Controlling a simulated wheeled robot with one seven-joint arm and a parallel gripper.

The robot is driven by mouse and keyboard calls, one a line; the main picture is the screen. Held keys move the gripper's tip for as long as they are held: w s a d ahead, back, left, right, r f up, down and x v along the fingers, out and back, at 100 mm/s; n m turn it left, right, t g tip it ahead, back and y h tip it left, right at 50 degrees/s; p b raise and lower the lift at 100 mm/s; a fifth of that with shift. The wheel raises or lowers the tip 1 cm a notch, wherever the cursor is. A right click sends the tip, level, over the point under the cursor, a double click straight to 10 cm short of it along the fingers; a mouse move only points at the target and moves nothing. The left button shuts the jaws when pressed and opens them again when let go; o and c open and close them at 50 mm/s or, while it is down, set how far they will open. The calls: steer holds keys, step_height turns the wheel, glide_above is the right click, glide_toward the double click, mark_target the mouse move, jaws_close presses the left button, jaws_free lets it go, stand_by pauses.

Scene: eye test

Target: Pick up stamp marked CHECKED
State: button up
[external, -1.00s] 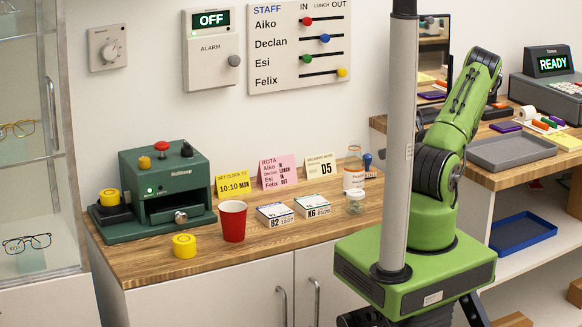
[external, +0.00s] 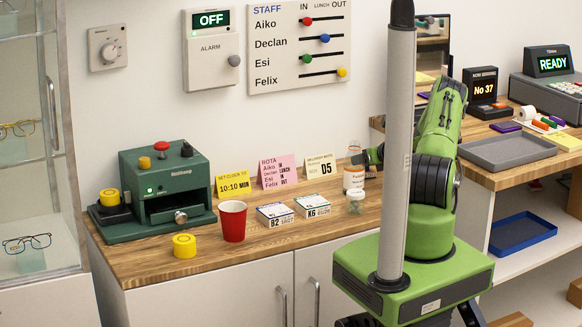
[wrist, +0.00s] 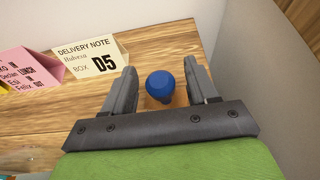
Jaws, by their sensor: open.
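A stamp with a round blue handle (wrist: 159,86) stands on the wooden counter, seen from above in the wrist view. No CHECKED marking can be read on it. My gripper (wrist: 160,80) is open, with one finger on each side of the blue handle and gaps between. In the external view my gripper (external: 361,158) is at the right end of the counter, behind the pill bottle (external: 353,178). The stamp is hidden there behind my gripper and arm.
A delivery note card (wrist: 90,56) marked D5 stands left of the fingers. A small glass jar (external: 356,203) stands in front of the bottle. A red cup (external: 233,222), label boxes (external: 275,214) and a green machine (external: 160,190) are further left.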

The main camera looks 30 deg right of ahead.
steer(key=shift+s+r, duration=0.1)
steer(key=shift+c, duration=0.5)
steer(key=c, duration=0.9)
